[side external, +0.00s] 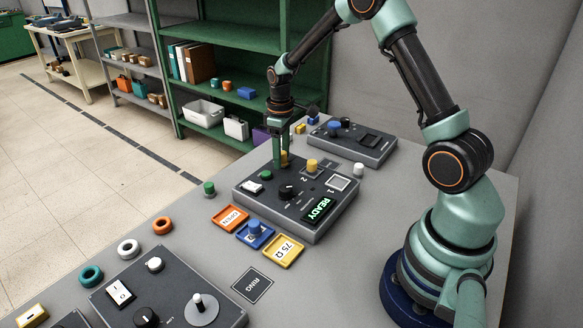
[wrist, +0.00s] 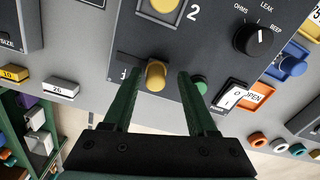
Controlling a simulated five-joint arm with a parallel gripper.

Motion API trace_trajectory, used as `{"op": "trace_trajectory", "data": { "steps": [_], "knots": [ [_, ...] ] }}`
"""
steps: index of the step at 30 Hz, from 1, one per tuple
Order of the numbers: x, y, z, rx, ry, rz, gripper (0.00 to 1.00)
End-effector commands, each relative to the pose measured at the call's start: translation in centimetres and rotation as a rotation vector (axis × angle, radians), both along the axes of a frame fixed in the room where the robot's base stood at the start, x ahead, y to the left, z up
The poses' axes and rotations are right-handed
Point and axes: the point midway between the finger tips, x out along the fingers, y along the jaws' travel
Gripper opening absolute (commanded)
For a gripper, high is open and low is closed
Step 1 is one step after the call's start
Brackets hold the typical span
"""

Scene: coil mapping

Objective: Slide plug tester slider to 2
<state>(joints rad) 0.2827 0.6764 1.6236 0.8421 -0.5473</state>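The plug tester (side external: 262,200) is a dark grey box on the table with a lit READY display (side external: 319,208). A yellow knob (wrist: 155,76) stands by a dark strip on its face, between my gripper's fingers. It shows partly behind a finger in the side view (side external: 285,157). A second yellow knob (side external: 312,164) stands near the printed 2 (wrist: 194,13); its top shows in the wrist view (wrist: 161,6). My gripper (side external: 281,160) points down over the tester's far end. Its green fingers (wrist: 157,80) are open, with visible gaps on both sides of the first knob.
The tester also has a black dial (wrist: 258,40), a green button (wrist: 200,86) and a white rocker switch (wrist: 232,97). Orange, blue and yellow trays (side external: 283,251) lie beside it. Another dark box (side external: 352,142) stands behind. Coloured rings (side external: 128,248) lie at the left.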

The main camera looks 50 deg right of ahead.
Motion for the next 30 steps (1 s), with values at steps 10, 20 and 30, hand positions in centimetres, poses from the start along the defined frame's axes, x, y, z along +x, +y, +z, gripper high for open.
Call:
{"op": "trace_trajectory", "data": {
  "steps": [10,20,30],
  "knots": [
    [0.1,-0.1,2.0,-0.002,-0.005,-0.002,0.58],
    [0.1,-0.1,8.7,-0.002,-0.006,-0.001,0.58],
    [0.0,0.0,12.0,-0.001,-0.001,0.000,0.58]
  ]
}}
